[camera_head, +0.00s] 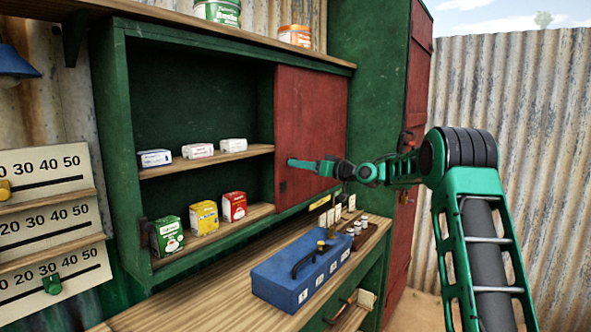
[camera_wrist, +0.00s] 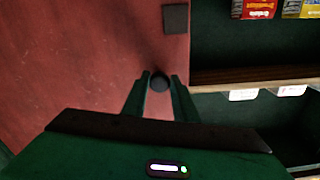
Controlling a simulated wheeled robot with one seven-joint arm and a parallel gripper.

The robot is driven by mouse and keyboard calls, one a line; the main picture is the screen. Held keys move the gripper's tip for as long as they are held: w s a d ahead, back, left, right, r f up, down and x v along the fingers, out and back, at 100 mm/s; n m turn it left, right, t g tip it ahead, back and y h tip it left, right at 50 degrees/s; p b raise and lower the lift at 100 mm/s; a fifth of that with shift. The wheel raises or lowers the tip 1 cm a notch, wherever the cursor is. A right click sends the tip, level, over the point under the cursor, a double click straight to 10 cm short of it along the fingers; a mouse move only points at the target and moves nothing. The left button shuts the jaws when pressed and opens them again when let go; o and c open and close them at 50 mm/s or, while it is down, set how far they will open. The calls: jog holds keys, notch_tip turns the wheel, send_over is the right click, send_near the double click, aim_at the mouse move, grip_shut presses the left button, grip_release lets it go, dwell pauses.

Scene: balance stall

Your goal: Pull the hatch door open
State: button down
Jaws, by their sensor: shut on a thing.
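The red hatch door (camera_head: 318,110) covers the right part of the green wall cabinet (camera_head: 118,120); the left part of the cabinet is uncovered. In the wrist view the door (camera_wrist: 70,60) fills the left side. A dark round knob (camera_wrist: 160,77) on the door sits between my fingertips. My gripper (camera_wrist: 160,88) is shut on this knob. In the head view my gripper (camera_head: 293,162) is at the door's left side, and the knob is hidden there. A small dark square plate (camera_wrist: 175,18) is on the door near its edge.
Small boxes stand on the cabinet's two shelves, such as a yellow box (camera_head: 204,217). Below, a blue case (camera_head: 300,275) and small bottles (camera_head: 357,228) stand on the wooden counter (camera_head: 190,295). A tall red door (camera_head: 412,120) is at the right.

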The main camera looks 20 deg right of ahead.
jog(key=shift+d+f, duration=0.15)
jog(key=shift+d, duration=0.2)
jog(key=c, duration=1.5)
grip_release()
jog(key=shift+s, duration=0.1)
jog(key=shift+o, duration=0.5)
jog(key=shift+a, duration=0.25)
jog(key=v, duration=1)
jog(key=shift+s+d, duration=0.2)
jog(key=shift+d, duration=0.05)
